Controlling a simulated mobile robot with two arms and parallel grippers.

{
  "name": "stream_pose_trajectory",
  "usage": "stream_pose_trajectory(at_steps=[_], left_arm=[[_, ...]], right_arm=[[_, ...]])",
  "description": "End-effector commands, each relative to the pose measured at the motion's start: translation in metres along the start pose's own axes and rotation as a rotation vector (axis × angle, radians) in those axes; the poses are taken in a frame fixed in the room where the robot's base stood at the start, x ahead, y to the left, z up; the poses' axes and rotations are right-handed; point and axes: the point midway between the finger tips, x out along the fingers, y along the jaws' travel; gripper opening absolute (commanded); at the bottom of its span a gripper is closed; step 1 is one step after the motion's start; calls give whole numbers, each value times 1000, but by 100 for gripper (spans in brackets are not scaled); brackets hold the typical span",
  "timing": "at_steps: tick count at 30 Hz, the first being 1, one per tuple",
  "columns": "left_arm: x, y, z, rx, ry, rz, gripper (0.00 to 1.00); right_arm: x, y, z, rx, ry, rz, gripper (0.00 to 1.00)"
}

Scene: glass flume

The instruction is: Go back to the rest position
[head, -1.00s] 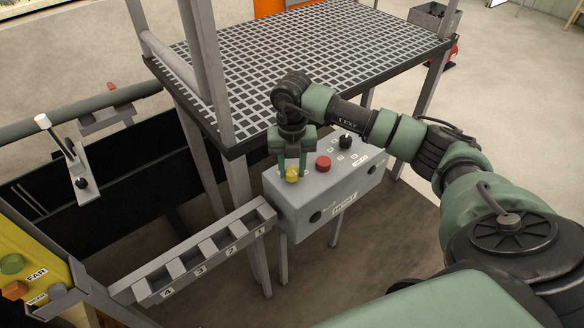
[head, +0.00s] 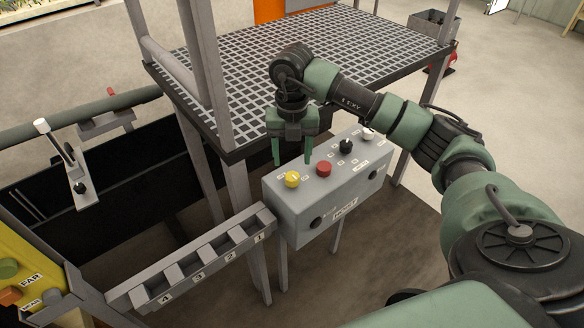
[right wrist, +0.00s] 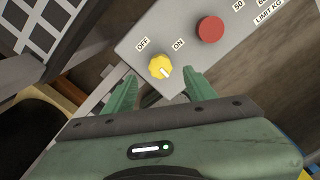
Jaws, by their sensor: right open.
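My right gripper (head: 291,160) is open and empty, above the grey control box, with its green fingers pointing down. The right wrist view shows its two fingers (right wrist: 158,90) spread apart, with the yellow knob (right wrist: 160,67) between and beyond the tips. In the head view the yellow knob (head: 292,179) sits on the box's top at the left, apart from the fingers. Its pale mark points toward the ON side in the right wrist view. My left gripper is not in view.
The grey control box (head: 300,222) also carries a red button (head: 323,168), a black knob (head: 346,146) and a white knob (head: 368,133). A grated platform (head: 350,50) stands behind my arm. A numbered slotted rack (head: 200,262) runs to the lower left. A yellow panel (head: 35,275) is at far left.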

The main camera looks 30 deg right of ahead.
Motion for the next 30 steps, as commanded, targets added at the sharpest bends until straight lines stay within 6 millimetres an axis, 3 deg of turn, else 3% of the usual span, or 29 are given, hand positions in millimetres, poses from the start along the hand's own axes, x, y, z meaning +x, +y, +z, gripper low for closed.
stream_pose_trajectory(at_steps=[6,22,26,30], left_arm=[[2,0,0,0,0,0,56],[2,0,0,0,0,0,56],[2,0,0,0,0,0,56],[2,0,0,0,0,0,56]], right_arm=[[-15,0,0,1,0,0,56],[-13,3,-2,-7,3,9,56],[-2,34,-18,-75,33,116,56],[9,109,-67,-209,112,407,56]])
